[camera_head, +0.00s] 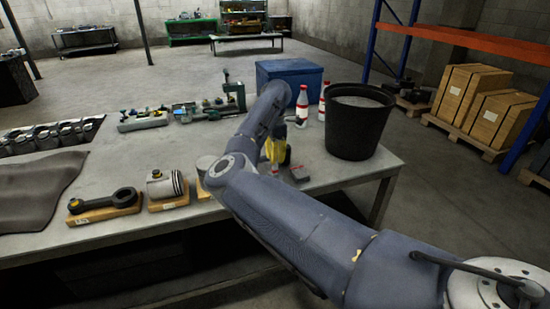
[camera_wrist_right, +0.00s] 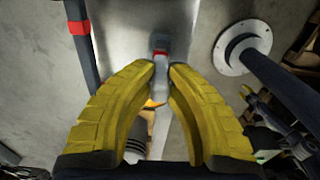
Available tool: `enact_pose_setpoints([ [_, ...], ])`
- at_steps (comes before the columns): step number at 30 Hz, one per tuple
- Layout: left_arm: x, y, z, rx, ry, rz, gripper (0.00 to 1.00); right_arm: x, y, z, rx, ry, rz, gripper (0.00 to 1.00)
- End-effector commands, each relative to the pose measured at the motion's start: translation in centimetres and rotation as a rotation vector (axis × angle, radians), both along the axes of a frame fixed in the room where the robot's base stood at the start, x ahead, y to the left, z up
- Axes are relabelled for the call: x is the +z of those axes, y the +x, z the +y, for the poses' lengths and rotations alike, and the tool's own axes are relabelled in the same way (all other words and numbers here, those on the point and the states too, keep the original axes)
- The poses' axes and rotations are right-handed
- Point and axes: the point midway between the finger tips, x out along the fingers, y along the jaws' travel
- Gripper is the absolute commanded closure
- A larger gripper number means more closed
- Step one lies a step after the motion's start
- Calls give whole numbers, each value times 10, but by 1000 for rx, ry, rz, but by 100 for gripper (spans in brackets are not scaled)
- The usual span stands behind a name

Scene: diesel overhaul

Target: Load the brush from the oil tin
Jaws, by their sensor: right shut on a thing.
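My right gripper (camera_head: 279,162) has yellow fingers and reaches down over the right part of the workbench. In the wrist view its fingertips (camera_wrist_right: 162,70) are shut on a slim pale grey thing with a red part (camera_wrist_right: 160,53), which may be the brush; its shape is mostly hidden by the fingers. A small grey and red thing (camera_head: 299,174) shows beside the fingers in the head view; I cannot tell whether it is the same thing. I cannot make out the oil tin in either view. My left gripper is not in view.
A black bucket (camera_head: 357,135) stands right of my gripper. White bottles with red caps (camera_head: 302,106) and a blue crate (camera_head: 289,72) stand behind it. A connecting rod (camera_head: 103,201) and a piston (camera_head: 165,184) on wooden stands line the front left. The mid-left bench (camera_head: 150,150) is clear.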

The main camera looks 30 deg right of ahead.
Motion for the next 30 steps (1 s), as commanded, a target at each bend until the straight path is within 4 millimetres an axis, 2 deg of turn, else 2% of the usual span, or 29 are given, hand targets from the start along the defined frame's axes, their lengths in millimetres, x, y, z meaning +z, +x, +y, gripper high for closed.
enact_pose_setpoints([
  [8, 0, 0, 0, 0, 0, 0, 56, 4, 0, 0, 0, 0, -1, 100],
  [30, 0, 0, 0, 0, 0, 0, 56, 41, 0, 0, 1, -1, -1, 100],
])
